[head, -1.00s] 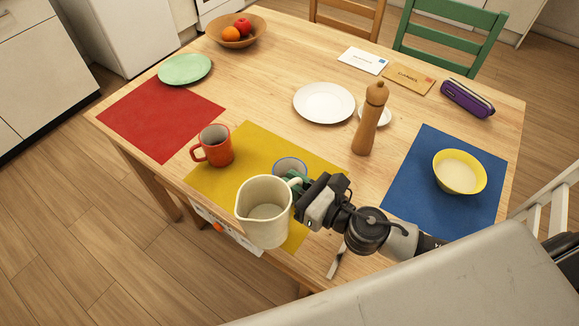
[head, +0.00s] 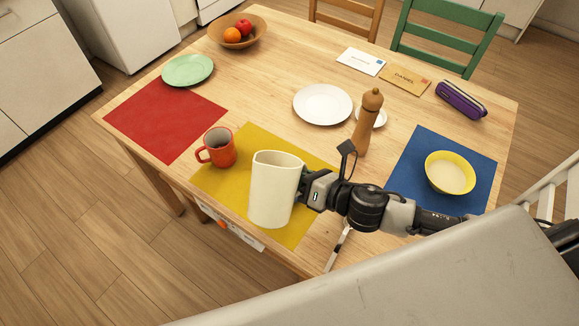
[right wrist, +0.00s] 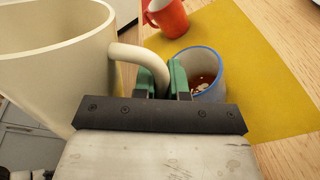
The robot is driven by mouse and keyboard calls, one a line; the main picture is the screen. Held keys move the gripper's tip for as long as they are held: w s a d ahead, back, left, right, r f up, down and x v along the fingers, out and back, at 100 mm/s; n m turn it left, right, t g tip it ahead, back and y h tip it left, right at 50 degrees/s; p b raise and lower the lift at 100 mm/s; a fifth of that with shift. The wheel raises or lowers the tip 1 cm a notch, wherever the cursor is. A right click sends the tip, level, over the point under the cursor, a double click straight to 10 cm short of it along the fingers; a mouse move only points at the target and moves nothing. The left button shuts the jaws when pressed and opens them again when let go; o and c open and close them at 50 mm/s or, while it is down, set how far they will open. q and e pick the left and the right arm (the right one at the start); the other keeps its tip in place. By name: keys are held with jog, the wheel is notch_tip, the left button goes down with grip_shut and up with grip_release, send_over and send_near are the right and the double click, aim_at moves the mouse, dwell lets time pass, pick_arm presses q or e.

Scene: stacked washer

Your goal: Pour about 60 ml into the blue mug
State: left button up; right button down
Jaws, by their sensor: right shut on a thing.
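A cream pitcher (head: 272,195) is held over the front of the yellow placemat. It also shows large at the left of the right wrist view (right wrist: 50,75); its side faces the head camera and it looks tilted, its rim away from the head camera. My right gripper (head: 305,188) is shut on its handle; the green-padded fingers (right wrist: 164,80) clasp the handle in the right wrist view. The blue-rimmed mug (right wrist: 207,92) stands upright on the yellow placemat beside the fingers, with something dark red and pale bits inside. The pitcher hides it in the head view. No stream shows. My left gripper is not in view.
An orange-red mug (head: 218,148) stands at the left of the yellow placemat (head: 237,143). A wooden pepper mill (head: 367,120), a white plate (head: 322,104) and a yellow bowl (head: 449,174) on a blue placemat (head: 408,172) are nearby. A utensil (head: 338,246) lies at the front edge.

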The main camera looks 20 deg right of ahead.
aim_at(292, 191)
jog(key=s+m+g+p, duration=0.1)
jog(key=m, duration=0.1)
jog(key=s+a+m+p, duration=0.1)
jog(key=m, duration=0.1)
jog(key=shift+a+g+y, duration=0.2)
jog(key=shift+g+y, duration=0.2)
jog(key=shift+s+a+r+m+g, duration=0.15)
jog(key=shift+s+a+m+g, duration=0.05)
jog(key=shift+m+g, duration=0.25)
dwell(0.4)
jog(key=shift+w+p, duration=0.25)
jog(key=shift+p, duration=0.1)
dwell(0.5)
jog(key=shift+d+f+m+y, duration=0.1)
jog(key=shift+f+m+y, duration=0.1)
jog(key=shift+m+y, duration=0.15)
jog(key=shift+s+p, duration=0.15)
jog(key=shift+p, duration=0.15)
jog(key=shift+s, duration=0.25)
jog(key=shift+s, duration=0.1)
